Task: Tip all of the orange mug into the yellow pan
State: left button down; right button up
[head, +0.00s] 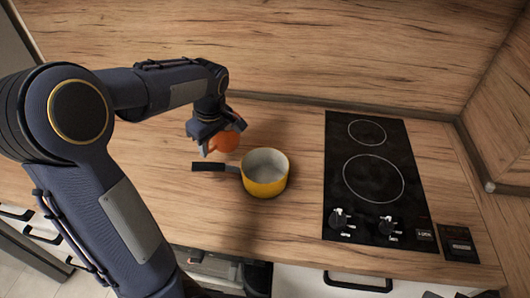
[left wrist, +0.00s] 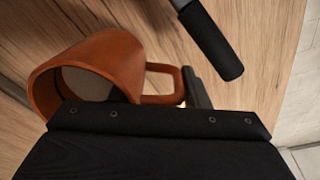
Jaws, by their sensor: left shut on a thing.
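The orange mug (head: 226,141) is beside my left gripper (head: 212,140), just behind the black handle of the yellow pan. In the left wrist view the mug (left wrist: 119,62) shows its open mouth and a greyish content or inside; its handle lies at the dark finger of the gripper (left wrist: 190,92). My left gripper is shut on the mug, which looks tilted. The yellow pan (head: 266,185) stands on the counter with its mouth up, and its handle points left. The pan's black handle (left wrist: 212,42) also shows in the left wrist view. My right gripper is out of view.
A black two-ring hob (head: 374,205) with knobs lies right of the pan. A small black panel (head: 458,243) is at its front right. The wooden counter (head: 305,145) is clear between pan and hob. A wooden splashback (head: 300,45) rises behind.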

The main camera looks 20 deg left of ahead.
aim_at(213, 148)
pick_arm(q)
jog(key=shift+d+r+y+b, duration=0.25)
jog(key=shift+d+y+b, duration=0.1)
jog(key=shift+d+y, duration=0.05)
jog(key=shift+s+d+r+y+b, duration=0.1)
jog(key=shift+d+r+y+b, duration=0.25)
jog(key=shift+y, duration=0.35)
jog(key=shift+s+d+r+t+y, duration=0.15)
jog(key=shift+d+r+t+y, duration=0.35)
jog(key=shift+y, duration=0.4)
jog(key=shift+s+d+r+y, duration=0.1)
jog(key=shift+d+r+y, duration=0.3)
jog(key=shift+d+y, duration=0.3)
jog(key=shift+d+f+y+b, duration=0.1)
jog(key=shift+f+y+b, duration=0.25)
jog(key=shift+y+b, duration=0.4)
jog(key=shift+r+t+y+p, duration=0.5)
jog(key=shift+r+y, duration=0.05)
jog(key=shift+y, duration=0.6)
jog(key=shift+s+d+r+y+p, duration=0.15)
jog(key=shift+r+y+p, duration=0.25)
jog(key=shift+y, duration=0.35)
jog(key=shift+w+d+r+y+p, duration=0.1)
jog(key=shift+r+y+p, duration=0.25)
jog(key=shift+y, duration=0.4)
dwell(0.9)
jog(key=shift+s+d+b, duration=0.1)
jog(key=shift+d+b, duration=0.1)
jog(key=shift+b, duration=0.15)
